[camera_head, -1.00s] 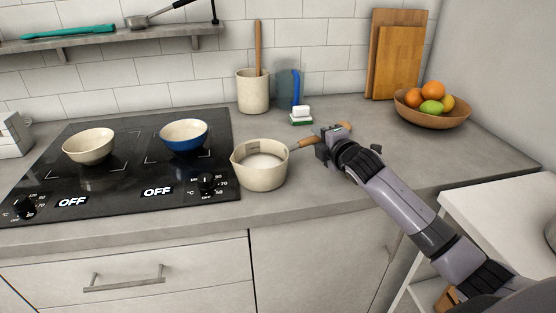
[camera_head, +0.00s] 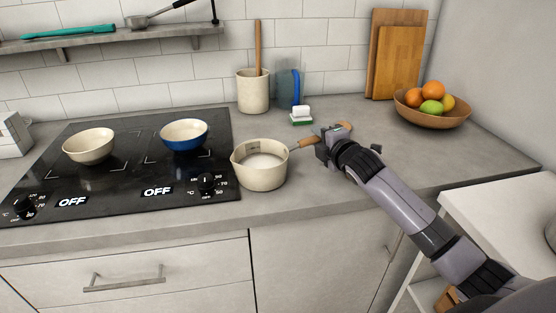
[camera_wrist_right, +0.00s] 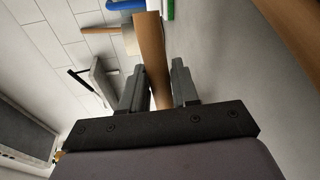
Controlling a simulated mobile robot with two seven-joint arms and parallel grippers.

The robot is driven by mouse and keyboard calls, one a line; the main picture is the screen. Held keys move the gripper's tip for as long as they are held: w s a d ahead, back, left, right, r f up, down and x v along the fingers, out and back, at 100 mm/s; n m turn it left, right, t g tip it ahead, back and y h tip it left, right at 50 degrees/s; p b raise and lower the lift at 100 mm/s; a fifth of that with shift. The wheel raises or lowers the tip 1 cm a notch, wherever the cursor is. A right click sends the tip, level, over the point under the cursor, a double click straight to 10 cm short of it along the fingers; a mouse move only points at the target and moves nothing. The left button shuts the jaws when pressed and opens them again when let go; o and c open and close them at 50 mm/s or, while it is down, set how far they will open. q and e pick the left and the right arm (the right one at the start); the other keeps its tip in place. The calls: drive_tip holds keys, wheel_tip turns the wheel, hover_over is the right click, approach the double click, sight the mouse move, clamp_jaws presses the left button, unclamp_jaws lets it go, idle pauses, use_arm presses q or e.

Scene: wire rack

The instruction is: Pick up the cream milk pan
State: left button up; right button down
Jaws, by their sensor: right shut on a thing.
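The cream milk pan (camera_head: 260,169) stands upright on the grey counter, just right of the cooktop, with white contents inside. Its wooden handle (camera_head: 308,142) points right and slightly back. My right gripper (camera_head: 328,138) is shut on the handle, and the handle's end shows beyond the jaws. In the right wrist view the wooden handle (camera_wrist_right: 152,50) runs between the two fingers (camera_wrist_right: 158,86). The pan appears to rest on the counter. My left gripper is not in view.
A black cooktop (camera_head: 120,183) at left holds a cream bowl (camera_head: 89,146) and a blue bowl (camera_head: 184,135). Behind the pan are a utensil crock (camera_head: 253,92) and a small sponge or brush (camera_head: 301,115). A fruit bowl (camera_head: 432,115) stands at right. Counter right of the pan is mostly clear.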

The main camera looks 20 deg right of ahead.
idle(0.4)
drive_tip(key=shift+r, duration=0.15)
drive_tip(key=shift+r, duration=0.1)
wheel_tip(320, 180, up, 20)
drive_tip(key=p, duration=0.1)
idle(1.4)
idle(0.5)
idle(0.4)
